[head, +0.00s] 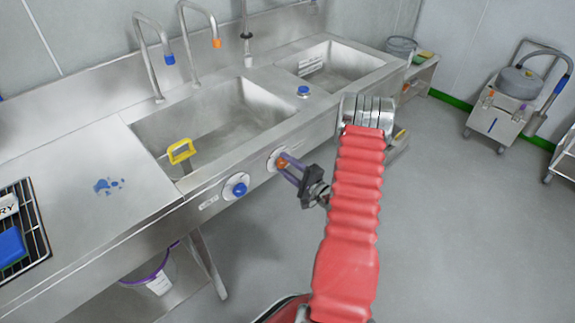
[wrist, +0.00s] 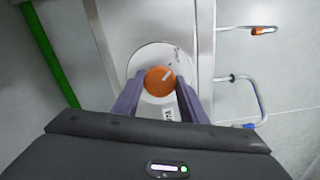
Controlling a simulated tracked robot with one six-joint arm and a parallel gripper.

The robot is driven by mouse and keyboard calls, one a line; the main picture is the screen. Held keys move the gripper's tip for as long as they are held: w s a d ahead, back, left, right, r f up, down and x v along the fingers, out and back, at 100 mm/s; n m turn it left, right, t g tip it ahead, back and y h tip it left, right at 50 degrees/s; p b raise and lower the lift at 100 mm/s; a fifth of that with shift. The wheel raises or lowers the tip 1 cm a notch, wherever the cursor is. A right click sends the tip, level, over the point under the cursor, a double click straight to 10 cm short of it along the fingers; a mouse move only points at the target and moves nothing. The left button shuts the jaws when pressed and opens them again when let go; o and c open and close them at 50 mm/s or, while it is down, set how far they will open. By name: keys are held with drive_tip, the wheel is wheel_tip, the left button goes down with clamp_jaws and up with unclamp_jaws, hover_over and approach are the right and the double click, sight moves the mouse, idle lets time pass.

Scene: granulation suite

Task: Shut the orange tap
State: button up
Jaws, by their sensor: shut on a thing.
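The orange tap (wrist: 160,81) is a round knob with a pale mark on a white disc, set in the front panel of the steel sink unit. In the head view the orange tap (head: 281,163) is partly hidden by my gripper (head: 288,166). My gripper's two purple fingers are shut on the knob, one on each side, and they also show in the wrist view (wrist: 160,92). In the wrist view the pale mark slants up to the right. A small label below the disc is partly hidden by my gripper.
A blue knob (head: 236,187) on a white disc sits just left of the orange one. Orange-tipped (head: 216,43) and blue-tipped (head: 169,60) spouts stand behind the left basin. A wheeled steel cart (head: 497,113) stands right; the floor between is clear.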

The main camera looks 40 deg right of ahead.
drive_tip(key=shift+a+f, duration=0.15)
drive_tip(key=shift+a, duration=0.05)
drive_tip(key=o, duration=1.1)
drive_tip(key=shift+d, duration=0.1)
drive_tip(key=shift+c, duration=0.2)
drive_tip(key=shift+s, duration=0.15)
drive_tip(key=s, duration=1.3)
drive_tip(key=shift+s+d, duration=0.2)
drive_tip(key=shift+s, duration=0.1)
